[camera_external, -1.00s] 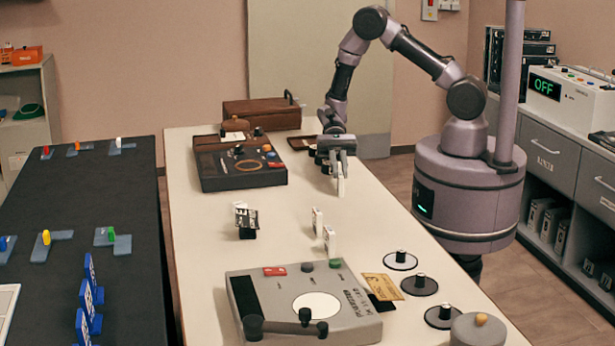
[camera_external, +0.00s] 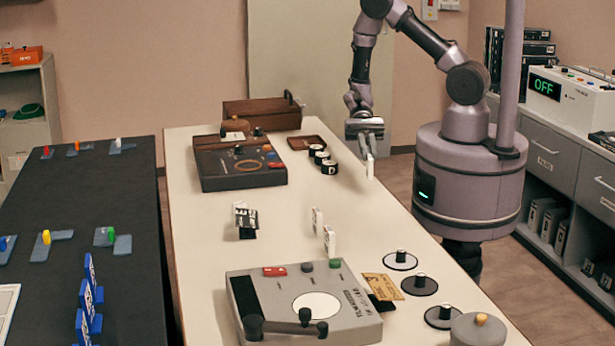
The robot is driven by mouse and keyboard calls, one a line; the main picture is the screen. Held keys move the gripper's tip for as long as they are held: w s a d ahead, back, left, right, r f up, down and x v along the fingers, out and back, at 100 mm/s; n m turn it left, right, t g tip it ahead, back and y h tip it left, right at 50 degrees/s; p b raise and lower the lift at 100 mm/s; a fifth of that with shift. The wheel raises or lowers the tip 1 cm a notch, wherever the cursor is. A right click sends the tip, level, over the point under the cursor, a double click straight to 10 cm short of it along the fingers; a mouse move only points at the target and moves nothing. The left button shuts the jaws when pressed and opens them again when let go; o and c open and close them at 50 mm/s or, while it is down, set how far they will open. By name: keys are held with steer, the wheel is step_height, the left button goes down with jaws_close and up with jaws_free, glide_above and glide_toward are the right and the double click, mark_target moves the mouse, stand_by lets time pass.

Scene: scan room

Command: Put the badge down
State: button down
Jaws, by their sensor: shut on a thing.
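My gripper (camera_external: 368,152) is shut on a small white upright piece, which I take to be the badge (camera_external: 370,169). The badge hangs below the fingers near the right edge of the long pale table (camera_external: 280,215). I cannot tell whether it is above the tabletop or just past its edge. Its face is too small to read, and its upper part is hidden by the fingers. Two similar white upright pieces stand mid-table, one here (camera_external: 317,220) and one nearer (camera_external: 329,241).
Several black-and-white round pieces (camera_external: 321,157) stand left of my gripper. A dark console (camera_external: 235,180) lies farther left, and a grey console (camera_external: 265,290) is at the front. Discs with black knobs (camera_external: 419,286) line the front right.

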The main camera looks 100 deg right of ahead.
steer(key=s+p, duration=0.1)
steer(key=s, duration=0.7)
steer(key=w+a+r+m+t+h+p, duration=0.25)
steer(key=w+a+m+t+p, duration=0.3)
steer(key=w, duration=0.35)
steer(key=shift+m+t+h, duration=0.55)
steer(key=shift+t+h, duration=0.2)
steer(key=shift+t, duration=0.1)
steer(key=w+f+b, duration=0.1)
steer(key=w+b, duration=0.1)
steer(key=w+a+f+b, duration=0.1)
steer(key=w+b, duration=0.1)
steer(key=w+f+b, duration=0.1)
steer(key=w+b, duration=0.2)
steer(key=shift+w+a+f, duration=0.1)
steer(key=shift+a+f, duration=0.1)
steer(key=shift+f, duration=0.1)
steer(key=w+f+b, duration=0.1)
steer(key=w, duration=0.2)
steer(key=w+a+f+b, duration=0.1)
steer(key=w+b, duration=0.1)
steer(key=w, duration=0.2)
steer(key=w+f+b, duration=0.1)
steer(key=w, duration=0.3)
steer(key=shift+a+f+b, duration=0.1)
steer(key=shift+a+b, duration=0.2)
